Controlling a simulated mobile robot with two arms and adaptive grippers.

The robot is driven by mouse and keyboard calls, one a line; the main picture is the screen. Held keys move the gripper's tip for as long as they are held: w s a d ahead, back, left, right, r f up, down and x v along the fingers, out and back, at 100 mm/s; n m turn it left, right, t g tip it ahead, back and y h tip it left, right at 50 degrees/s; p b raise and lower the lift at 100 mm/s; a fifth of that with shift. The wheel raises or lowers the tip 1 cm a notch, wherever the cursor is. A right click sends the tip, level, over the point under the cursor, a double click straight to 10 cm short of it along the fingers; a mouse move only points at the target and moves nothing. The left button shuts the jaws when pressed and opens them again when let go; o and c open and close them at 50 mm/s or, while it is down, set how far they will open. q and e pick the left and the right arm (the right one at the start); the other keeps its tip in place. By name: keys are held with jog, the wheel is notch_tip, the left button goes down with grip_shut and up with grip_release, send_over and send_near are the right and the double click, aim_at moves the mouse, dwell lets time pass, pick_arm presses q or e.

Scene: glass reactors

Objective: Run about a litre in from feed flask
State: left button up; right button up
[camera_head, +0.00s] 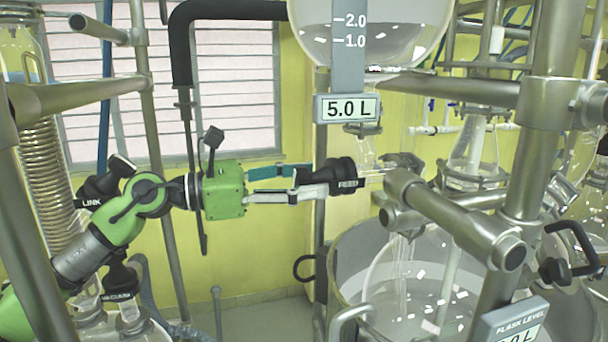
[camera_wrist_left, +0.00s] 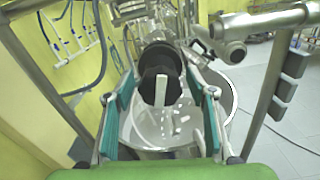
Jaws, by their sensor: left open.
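The round glass feed flask (camera_head: 385,40) hangs at the top of the head view, with marks 2.0 and 1.0 and a display (camera_head: 348,107) reading 5.0 L. Below it, a glass outlet leads to a black valve knob labelled FEED (camera_head: 346,181). My left gripper (camera_head: 318,178) reaches in from the left, its fingers apart at the knob. In the left wrist view, the black knob (camera_wrist_left: 160,64) with a pale bar lies between the teal-padded fingers (camera_wrist_left: 160,92). I cannot tell whether a finger touches it. My right gripper is not in view.
A large glass vessel (camera_head: 385,290) sits in a metal bath (camera_head: 345,262) below. A FLASK LEVEL display (camera_head: 515,322) is cut off at lower right. A thick metal bar (camera_head: 455,220) is close right of the knob. Black LINK knob (camera_head: 97,190) is left, near my arm.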

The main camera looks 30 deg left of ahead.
pick_arm(q)
jog(key=c, duration=1)
jog(key=shift+c, duration=0.6)
